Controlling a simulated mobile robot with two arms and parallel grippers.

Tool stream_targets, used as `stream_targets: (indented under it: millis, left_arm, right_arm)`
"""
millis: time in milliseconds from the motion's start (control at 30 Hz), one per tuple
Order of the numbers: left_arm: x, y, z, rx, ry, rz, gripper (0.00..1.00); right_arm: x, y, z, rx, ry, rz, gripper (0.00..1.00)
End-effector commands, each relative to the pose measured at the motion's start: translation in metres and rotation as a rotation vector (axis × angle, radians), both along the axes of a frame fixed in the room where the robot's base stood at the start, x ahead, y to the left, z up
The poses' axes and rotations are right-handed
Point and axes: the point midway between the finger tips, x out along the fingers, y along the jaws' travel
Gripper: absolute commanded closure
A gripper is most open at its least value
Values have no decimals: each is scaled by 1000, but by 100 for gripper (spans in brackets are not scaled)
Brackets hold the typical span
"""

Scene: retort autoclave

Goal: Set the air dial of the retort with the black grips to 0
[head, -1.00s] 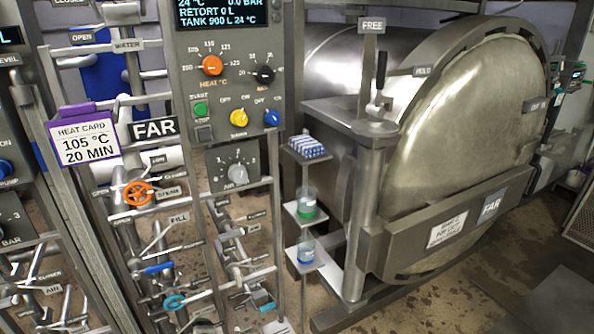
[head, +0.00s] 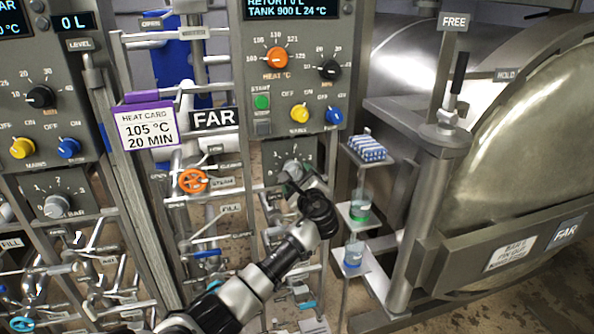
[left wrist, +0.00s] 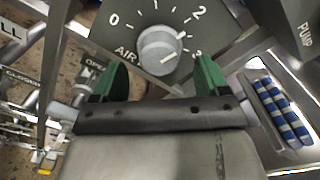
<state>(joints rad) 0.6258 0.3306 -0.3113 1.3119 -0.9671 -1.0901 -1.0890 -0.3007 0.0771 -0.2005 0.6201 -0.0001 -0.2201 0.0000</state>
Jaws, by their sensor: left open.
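The air dial, a grey knob (left wrist: 160,48), sits on a dark plate marked 0 to 3 in the left wrist view. The knob looks turned toward the 2 to 3 side; its exact setting is hard to tell. In the head view this dial (head: 293,168) is on the FAR panel, partly hidden by my gripper. My left gripper (left wrist: 162,70) is open, its green fingers on either side of the knob's lower part, with no clear contact. It also shows in the head view (head: 291,187). The retort (head: 532,150) beside it has a lever with a black grip (head: 459,73). My right gripper is not visible.
Another air dial (head: 57,205) is on the left panel. An orange steam wheel (head: 192,181) and pipes lie left of my arm. A shelf stand with a blue-white pack (head: 367,148) and jars stands to the right. A heat card (head: 147,127) hangs on the frame.

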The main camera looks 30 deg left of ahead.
Motion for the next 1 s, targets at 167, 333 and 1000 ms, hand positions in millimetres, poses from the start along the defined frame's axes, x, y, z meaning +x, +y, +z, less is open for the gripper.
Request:
stream_targets:
  millis: [167,333,1000]
  left_arm:
    - [17,20,1,1,1,1,25]
    - [24,28,0,-1,0,-1,25]
    - [25,29,-1,-2,0,-1,74]
  right_arm:
    - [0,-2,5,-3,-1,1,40]
    - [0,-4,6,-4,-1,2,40]
    - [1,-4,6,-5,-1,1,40]
